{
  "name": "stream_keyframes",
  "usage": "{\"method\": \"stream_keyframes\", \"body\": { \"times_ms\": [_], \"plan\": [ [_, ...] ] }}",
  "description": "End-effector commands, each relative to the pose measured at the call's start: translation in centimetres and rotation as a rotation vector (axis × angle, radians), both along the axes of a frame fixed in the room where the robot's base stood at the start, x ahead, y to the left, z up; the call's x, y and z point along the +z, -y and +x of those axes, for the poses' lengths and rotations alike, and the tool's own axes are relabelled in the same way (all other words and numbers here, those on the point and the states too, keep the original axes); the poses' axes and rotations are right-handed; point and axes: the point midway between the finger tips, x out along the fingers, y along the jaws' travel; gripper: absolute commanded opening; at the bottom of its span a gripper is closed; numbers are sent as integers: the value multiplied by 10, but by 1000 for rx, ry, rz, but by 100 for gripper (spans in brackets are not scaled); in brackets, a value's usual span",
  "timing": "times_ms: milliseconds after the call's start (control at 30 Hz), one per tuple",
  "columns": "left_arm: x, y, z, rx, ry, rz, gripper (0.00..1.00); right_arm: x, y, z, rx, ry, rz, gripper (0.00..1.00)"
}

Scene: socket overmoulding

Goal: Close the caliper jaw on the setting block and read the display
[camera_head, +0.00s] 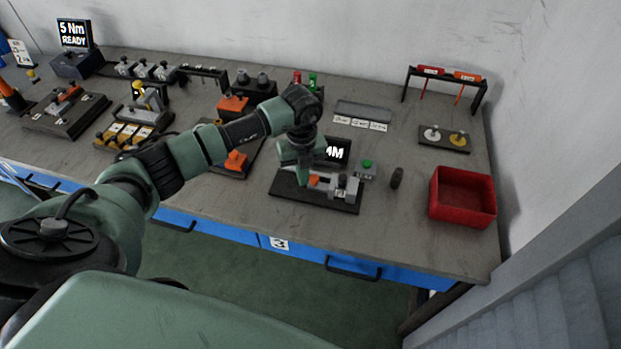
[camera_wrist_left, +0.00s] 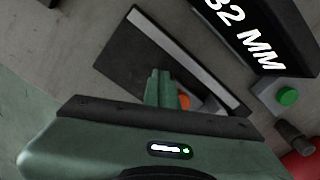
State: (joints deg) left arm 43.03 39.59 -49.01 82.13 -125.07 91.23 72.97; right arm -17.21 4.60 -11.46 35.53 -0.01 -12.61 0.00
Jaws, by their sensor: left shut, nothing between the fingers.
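The caliper station is a black base (camera_head: 330,203) with grey blocks and a jaw (camera_head: 350,188) at its right part. An orange part (camera_head: 314,181) sits beside my left gripper (camera_head: 304,183), which is shut and empty, low over the base. In the left wrist view, the shut green fingers (camera_wrist_left: 163,82) are beside the orange part (camera_wrist_left: 184,101) and the grey rail (camera_wrist_left: 185,58); contact cannot be told. The display (camera_wrist_left: 262,38) shows a figure ending in 2, then MM; its start is cut off. In the head view, my arm partly hides the display (camera_head: 338,150). I cannot tell the setting block apart.
A green button (camera_head: 367,163) on a grey box stands right of the display. A dark upright cylinder (camera_head: 397,178) and a red bin (camera_head: 462,207) are further right. Other fixtures fill the bench to the left. The bench's front edge is close to the base.

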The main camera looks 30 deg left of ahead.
Motion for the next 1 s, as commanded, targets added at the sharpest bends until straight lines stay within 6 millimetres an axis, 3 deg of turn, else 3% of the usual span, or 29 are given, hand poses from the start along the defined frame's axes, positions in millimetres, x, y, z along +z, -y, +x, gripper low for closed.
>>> {"method": "stream_keyframes", "body": {
  "times_ms": [33, 433, 1000],
  "plan": [
    [-1, 7, 0, -8, 1, -14, 0, 0, 0, 0, 0, 0, 0, 36],
    [-1, 9, 0, -11, 2, -18, 0, 0, 0, 0, 0, 0, 0, 36],
    [0, -5, -3, -8, 1, -13, 0, 1, 0, 0, 0, 0, 0, 36]
  ]
}}
